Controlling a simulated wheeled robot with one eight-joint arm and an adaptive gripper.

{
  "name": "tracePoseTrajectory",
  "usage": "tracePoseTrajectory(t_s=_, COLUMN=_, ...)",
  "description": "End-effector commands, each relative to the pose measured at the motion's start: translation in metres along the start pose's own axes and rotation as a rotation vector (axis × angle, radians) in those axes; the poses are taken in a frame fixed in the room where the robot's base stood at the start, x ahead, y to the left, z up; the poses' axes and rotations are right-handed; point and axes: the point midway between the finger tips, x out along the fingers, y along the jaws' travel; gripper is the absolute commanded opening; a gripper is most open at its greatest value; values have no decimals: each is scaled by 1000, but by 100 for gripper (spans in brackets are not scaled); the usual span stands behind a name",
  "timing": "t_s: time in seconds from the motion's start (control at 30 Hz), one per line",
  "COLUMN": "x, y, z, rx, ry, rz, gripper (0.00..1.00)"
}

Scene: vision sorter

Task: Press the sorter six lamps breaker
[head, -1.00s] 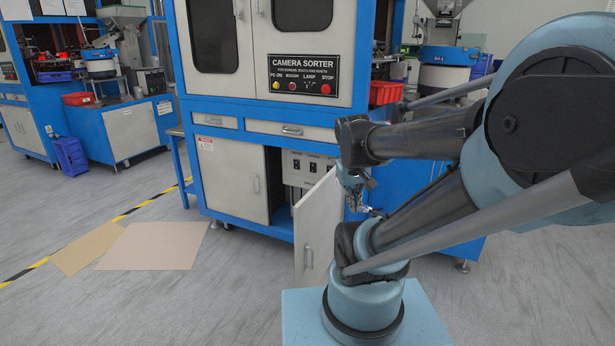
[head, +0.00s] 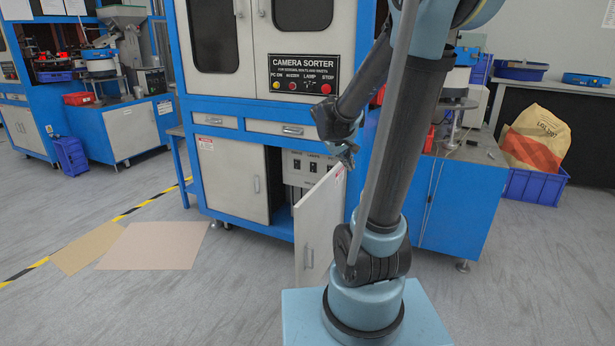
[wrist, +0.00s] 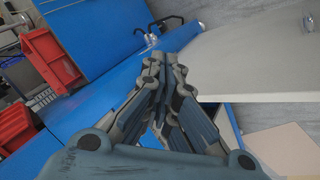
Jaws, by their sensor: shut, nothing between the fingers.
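The camera sorter (head: 218,168) is a blue and white cabinet in the head view. Its lower right door (head: 322,238) stands open toward me. Behind it, a pale breaker panel (head: 302,166) with dark switches shows in part; the door and my arm hide the rest. I cannot read which breaker is for the lamps. My gripper (head: 348,162) is shut and empty, just above and right of the open door's top edge, apart from the panel. In the wrist view my gripper (wrist: 163,62) points at blue frame and the pale door (wrist: 255,60).
A control plate (head: 304,74) with several buttons sits above the drawers. Red bins (wrist: 50,62) lie left in the wrist view. A blue crate with a sack (head: 535,185) stands at the right.

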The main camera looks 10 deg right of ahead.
Motion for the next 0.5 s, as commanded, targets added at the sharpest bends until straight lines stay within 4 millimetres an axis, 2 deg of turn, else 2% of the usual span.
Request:
tracePoseTrajectory(t_s=0.1, x=11, y=3, z=-25, rx=-27, ry=19, rz=36, gripper=0)
tracePoseTrajectory(t_s=0.5, x=49, y=3, z=-99, rx=-118, ry=81, rz=159, gripper=0)
